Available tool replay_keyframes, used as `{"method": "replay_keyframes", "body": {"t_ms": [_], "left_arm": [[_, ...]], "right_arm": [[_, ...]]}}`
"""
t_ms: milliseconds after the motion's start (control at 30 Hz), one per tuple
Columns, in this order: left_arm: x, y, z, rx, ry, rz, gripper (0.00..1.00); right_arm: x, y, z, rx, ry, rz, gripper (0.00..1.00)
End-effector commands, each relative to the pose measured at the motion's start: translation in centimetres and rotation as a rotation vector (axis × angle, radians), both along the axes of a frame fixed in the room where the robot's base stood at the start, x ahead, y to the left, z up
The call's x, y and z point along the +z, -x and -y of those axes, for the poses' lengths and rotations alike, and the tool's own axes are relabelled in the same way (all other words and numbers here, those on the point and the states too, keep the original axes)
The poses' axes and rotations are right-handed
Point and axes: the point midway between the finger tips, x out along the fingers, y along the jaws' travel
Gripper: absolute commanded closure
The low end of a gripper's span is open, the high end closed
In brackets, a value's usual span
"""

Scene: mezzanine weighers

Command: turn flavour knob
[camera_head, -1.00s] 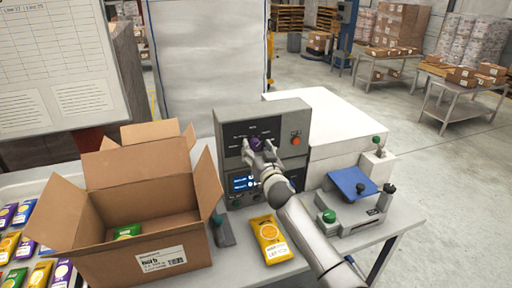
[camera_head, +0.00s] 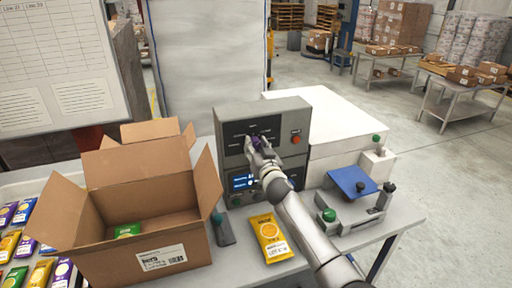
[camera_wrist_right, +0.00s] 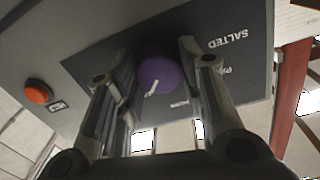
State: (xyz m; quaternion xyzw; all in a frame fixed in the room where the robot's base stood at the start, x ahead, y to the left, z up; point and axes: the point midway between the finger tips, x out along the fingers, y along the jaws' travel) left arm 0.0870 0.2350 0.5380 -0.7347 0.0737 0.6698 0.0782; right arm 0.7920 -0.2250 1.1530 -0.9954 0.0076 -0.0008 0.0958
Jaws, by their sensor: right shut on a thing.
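The purple flavour knob (camera_wrist_right: 160,78) sits on the dark panel of the grey control box (camera_head: 230,118). In the right wrist view its white pointer mark shows, and the word SALTED reads upside down on the panel. My right gripper (camera_wrist_right: 158,85) has one finger on each side of the knob and is shut on it. In the head view the right gripper (camera_head: 260,146) covers most of the knob. My left gripper is in neither view.
An open cardboard box (camera_head: 110,255) with a green packet inside stands left of the control box. A yellow packet (camera_head: 270,238) lies in front. A weigher with a blue plate (camera_head: 352,182) stands to the right. An orange-red button (camera_head: 296,138) is beside the panel.

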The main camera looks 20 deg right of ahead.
Motion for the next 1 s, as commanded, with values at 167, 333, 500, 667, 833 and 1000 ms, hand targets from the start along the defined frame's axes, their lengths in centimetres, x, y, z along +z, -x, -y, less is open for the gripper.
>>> {"method": "replay_keyframes", "body": {"t_ms": [167, 333, 500, 667, 833, 1000], "left_arm": [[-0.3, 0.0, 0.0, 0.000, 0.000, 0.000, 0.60], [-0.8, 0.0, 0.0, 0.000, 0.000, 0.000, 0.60], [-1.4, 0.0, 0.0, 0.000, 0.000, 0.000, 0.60], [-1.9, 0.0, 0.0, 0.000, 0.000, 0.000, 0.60], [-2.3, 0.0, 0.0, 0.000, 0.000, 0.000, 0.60], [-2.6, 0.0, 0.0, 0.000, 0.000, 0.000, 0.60]], "right_arm": [[-0.1, 0.0, 0.0, 0.001, 0.041, 0.002, 0.88], [-0.2, 0.0, 0.0, 0.001, 0.134, 0.005, 0.88], [-0.3, 0.0, 0.0, 0.000, 0.271, 0.009, 0.88], [-0.2, 0.0, 0.0, 0.000, 0.409, 0.014, 0.88], [-0.2, 0.0, -0.1, 0.001, 0.544, 0.018, 0.88], [-0.2, 0.0, 0.0, 0.000, 0.653, 0.022, 0.88]]}}
